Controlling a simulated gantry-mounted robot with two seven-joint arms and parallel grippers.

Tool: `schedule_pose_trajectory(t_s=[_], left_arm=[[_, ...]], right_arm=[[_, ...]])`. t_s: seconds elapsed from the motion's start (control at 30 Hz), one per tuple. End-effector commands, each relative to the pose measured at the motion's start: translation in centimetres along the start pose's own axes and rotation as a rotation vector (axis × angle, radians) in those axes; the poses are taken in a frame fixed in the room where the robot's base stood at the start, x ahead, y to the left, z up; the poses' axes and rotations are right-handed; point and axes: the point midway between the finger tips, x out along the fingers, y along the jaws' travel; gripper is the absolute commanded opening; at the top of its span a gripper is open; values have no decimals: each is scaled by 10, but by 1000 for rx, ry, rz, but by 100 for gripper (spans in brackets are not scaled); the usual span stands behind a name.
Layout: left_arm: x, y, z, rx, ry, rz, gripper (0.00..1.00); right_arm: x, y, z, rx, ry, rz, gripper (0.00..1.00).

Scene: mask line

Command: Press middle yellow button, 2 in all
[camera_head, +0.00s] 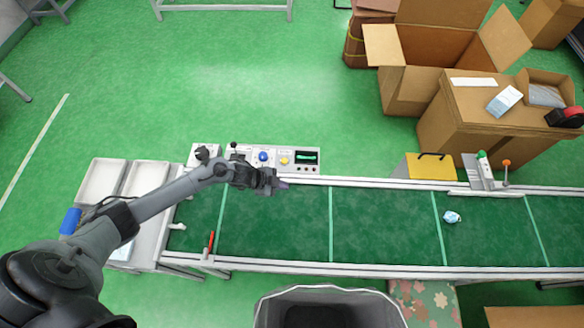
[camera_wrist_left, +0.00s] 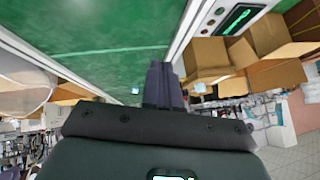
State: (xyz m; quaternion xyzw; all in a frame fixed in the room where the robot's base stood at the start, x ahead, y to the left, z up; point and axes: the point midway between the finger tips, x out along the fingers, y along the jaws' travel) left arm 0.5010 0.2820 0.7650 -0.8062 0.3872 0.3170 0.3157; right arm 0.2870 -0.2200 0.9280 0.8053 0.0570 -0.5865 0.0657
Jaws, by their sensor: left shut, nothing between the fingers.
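The control panel (camera_head: 310,170) stands along the back edge of the green conveyor. It carries a blue button (camera_head: 263,156), a yellow button (camera_head: 285,160) to the right of it, and a lit green display. My left gripper (camera_head: 281,184) is shut and empty, over the conveyor's back rail just in front of the panel. It looks apart from the yellow button. In the left wrist view the closed fingers (camera_wrist_left: 163,84) point toward the rail, and part of the panel (camera_wrist_left: 228,17) shows at upper right. My right gripper is in neither view.
The conveyor belt (camera_head: 380,225) holds a small blue-white packet (camera_head: 452,217) at right. White trays (camera_head: 103,180) stand at left, and a red-handled tool (camera_head: 211,241) is at the belt's left end. A grey bin (camera_head: 325,292) stands in front. Cardboard boxes (camera_head: 485,115) are at back right.

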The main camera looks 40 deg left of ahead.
Motion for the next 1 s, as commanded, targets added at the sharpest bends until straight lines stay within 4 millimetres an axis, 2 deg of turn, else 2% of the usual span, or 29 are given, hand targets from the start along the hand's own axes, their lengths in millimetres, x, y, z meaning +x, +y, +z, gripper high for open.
schedule_pose_trajectory(t_s=[0.03,0.2,0.33,0.5,0.7,1.0], left_arm=[[15,-17,24,17,-20,-22,0],[21,-73,56,60,-69,-92,0],[20,-110,62,91,-77,-149,0],[15,-142,58,120,-71,-203,0],[14,-157,50,132,-59,-230,0],[13,-159,48,133,-56,-233,0]], right_arm=[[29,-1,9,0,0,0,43],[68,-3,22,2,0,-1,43],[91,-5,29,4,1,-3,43],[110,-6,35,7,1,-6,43],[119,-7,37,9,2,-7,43],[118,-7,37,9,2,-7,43]])
